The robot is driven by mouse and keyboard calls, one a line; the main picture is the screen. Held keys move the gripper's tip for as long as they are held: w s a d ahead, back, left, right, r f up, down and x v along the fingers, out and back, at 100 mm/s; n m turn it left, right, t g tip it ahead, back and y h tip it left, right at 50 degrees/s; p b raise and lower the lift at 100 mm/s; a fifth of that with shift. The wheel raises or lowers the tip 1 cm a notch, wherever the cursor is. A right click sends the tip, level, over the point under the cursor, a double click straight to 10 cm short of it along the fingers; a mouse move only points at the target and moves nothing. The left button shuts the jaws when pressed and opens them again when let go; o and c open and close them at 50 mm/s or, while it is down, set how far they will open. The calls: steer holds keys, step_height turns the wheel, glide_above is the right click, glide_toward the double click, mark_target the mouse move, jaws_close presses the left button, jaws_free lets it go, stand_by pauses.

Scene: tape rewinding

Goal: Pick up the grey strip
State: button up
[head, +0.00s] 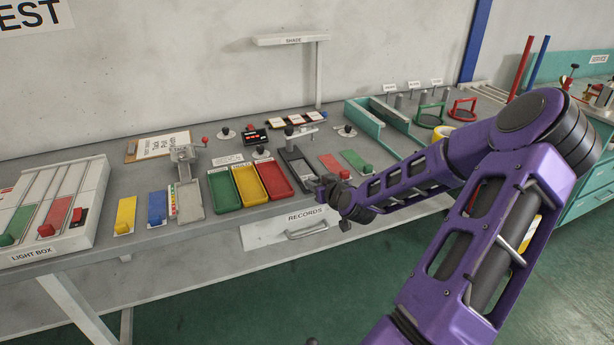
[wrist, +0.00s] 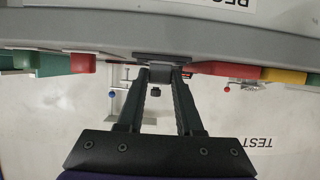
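A dark grey, flat piece (head: 297,167) lies on the bench between the red tray and the red strip. I take it to be the grey strip or the holder it lies in. My gripper (head: 319,184) is at its front end, by the bench's front edge. In the wrist view, which looks along the edge upside down, my gripper (wrist: 160,76) has its two fingers apart. A small grey block shows between the fingertips, just at the dark plate (wrist: 162,56). I cannot tell whether the fingers press on this block. My wrist hides part of the front end in the head view.
A red strip (head: 334,167) and a green strip (head: 357,161) with knobs lie to the right. Red (head: 277,178), yellow (head: 250,184) and green (head: 224,191) trays stand to the left. A lever fixture (head: 300,131) stands behind. The RECORDS drawer (head: 290,228) is below the edge.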

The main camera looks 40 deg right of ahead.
jaws_close()
